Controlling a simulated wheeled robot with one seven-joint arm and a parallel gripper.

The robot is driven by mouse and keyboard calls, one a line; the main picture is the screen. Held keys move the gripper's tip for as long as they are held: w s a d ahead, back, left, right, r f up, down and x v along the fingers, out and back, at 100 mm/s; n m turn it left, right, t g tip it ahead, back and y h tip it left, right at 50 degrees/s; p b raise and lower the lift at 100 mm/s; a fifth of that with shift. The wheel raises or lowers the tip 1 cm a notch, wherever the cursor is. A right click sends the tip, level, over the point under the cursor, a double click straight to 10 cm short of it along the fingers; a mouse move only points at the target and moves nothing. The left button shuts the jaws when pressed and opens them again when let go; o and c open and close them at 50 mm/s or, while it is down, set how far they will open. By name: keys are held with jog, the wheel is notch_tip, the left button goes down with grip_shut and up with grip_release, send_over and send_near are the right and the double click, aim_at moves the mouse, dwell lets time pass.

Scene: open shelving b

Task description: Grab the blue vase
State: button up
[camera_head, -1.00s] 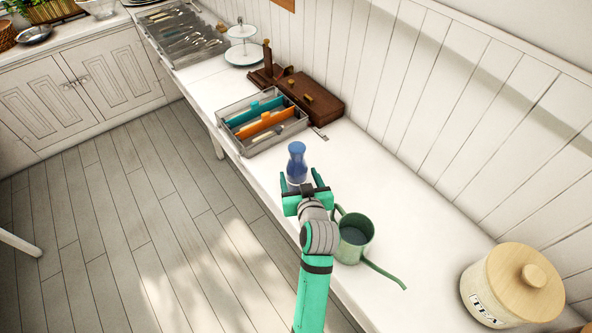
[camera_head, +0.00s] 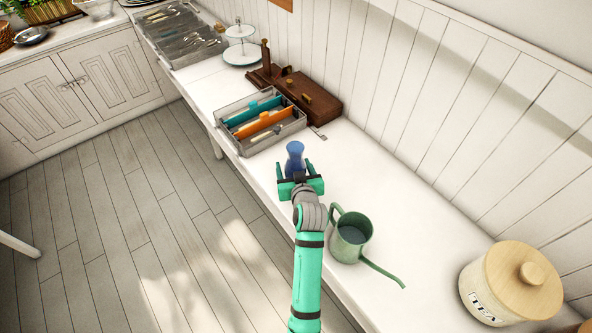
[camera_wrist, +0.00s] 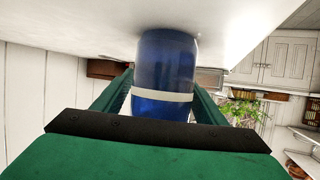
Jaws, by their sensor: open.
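The blue vase (camera_head: 295,153) stands upright on the white counter (camera_head: 365,183), its lower part hidden behind my gripper in the head view. My gripper (camera_head: 294,167) is open, with one finger on each side of the vase. In the wrist view the vase (camera_wrist: 165,70) fills the space between the two green fingers (camera_wrist: 162,88) and shows a pale band. I cannot tell whether either finger touches it.
A green watering can (camera_head: 351,238) stands close to the right of my arm. A cutlery tray (camera_head: 258,122) and a brown wooden box (camera_head: 308,95) lie beyond the vase. A tea canister (camera_head: 511,285) stands at the far right.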

jog(key=shift+a, duration=0.1)
jog(key=c, duration=1.2)
jog(key=shift+c, duration=0.5)
jog(key=shift+r, duration=0.1)
